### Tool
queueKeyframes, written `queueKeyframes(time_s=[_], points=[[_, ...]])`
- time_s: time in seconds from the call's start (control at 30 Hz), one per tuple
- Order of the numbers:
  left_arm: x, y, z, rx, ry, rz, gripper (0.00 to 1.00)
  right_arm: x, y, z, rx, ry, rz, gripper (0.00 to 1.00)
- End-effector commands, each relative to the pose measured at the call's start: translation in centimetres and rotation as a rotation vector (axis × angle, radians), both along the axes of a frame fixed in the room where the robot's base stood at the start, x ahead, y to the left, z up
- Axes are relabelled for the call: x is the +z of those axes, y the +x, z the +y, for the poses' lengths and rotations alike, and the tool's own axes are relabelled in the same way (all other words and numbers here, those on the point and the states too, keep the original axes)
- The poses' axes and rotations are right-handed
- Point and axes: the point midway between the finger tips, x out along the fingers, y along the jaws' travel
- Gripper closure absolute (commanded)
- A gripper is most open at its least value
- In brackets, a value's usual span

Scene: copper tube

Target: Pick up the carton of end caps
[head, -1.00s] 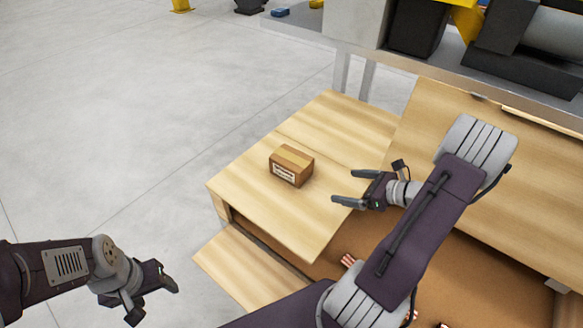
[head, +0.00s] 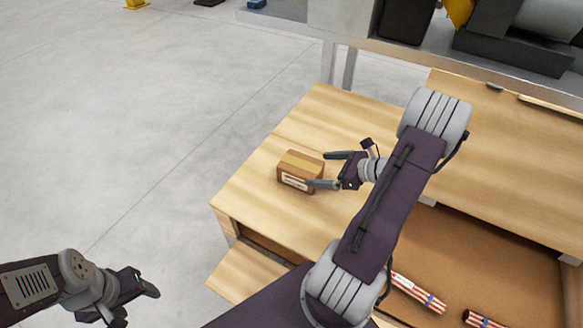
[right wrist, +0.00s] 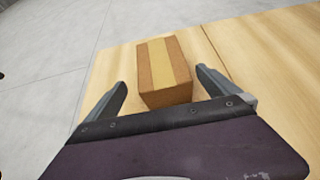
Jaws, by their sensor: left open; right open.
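The carton of end caps (head: 300,168) is a small brown box with a tan tape strip and a white label, upright on the wooden crate's lid (head: 262,200). My right gripper (head: 331,170) is open at the carton's right side, its fingertips reaching the box. In the right wrist view the carton (right wrist: 164,72) lies between the two spread fingers of the right gripper (right wrist: 160,92), with a visible gap on the left. Contact on the right cannot be told. My left gripper (head: 135,305) is open and empty over the floor at lower left.
The crate's open compartment (head: 490,255) holds bundles of copper tubes (head: 418,293) with striped wrapping. A grey metal bench (head: 420,58) with dark machinery stands behind the crate. The floor (head: 110,130) at left is clear.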

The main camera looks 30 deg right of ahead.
Motion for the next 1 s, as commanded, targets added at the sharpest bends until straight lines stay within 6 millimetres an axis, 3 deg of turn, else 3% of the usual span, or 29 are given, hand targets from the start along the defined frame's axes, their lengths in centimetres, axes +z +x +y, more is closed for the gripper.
queueKeyframes(time_s=[0.3, 0.47, 0.7, 1.0], points=[[-0.6, 0.0, 0.0, 0.0, 0.0, 0.0, 0.38, -1.8, 2.8, 1.5, 0.002, 0.001, 0.0, 0.0], [-0.6, 0.0, 0.0, 0.0, 0.0, 0.0, 0.38, -2.1, 3.3, 1.6, 0.001, -0.001, 0.001, 0.0], [-1.1, 0.0, 0.0, 0.0, 0.0, 0.0, 0.38, -4.1, 6.6, 3.1, 0.003, 0.001, 0.001, 0.0], [-1.1, 0.0, 0.0, 0.0, 0.0, 0.0, 0.38, -4.3, 7.2, 3.4, 0.0, 0.0, 0.0, 0.0]])
